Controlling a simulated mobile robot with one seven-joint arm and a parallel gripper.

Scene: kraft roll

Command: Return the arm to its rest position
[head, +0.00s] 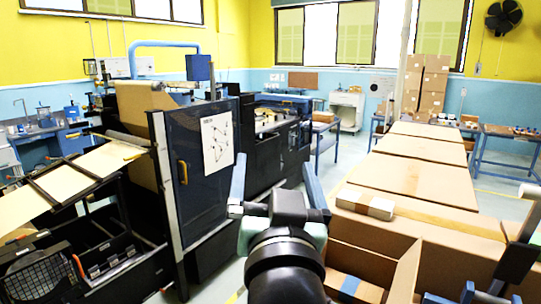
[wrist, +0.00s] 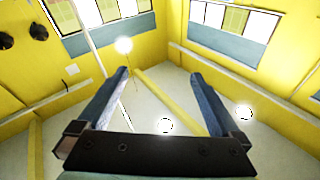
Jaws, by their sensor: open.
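My arm rises in the lower middle of the head view, with my gripper (head: 279,180) at its end and its two blue fingers spread wide apart. In the wrist view, my gripper (wrist: 160,85) is open with nothing between its fingers. The wrist camera faces the yellow upper walls, the windows and the bright ceiling lamps, so the gripper points upward. No object touches the fingers.
A dark blue machine cabinet (head: 200,170) stands left of my arm. An open cardboard box (head: 375,265) is close at the lower right, and closed long boxes (head: 410,175) extend behind it. A small package (head: 365,204) lies on them. Floor shows between cabinet and boxes.

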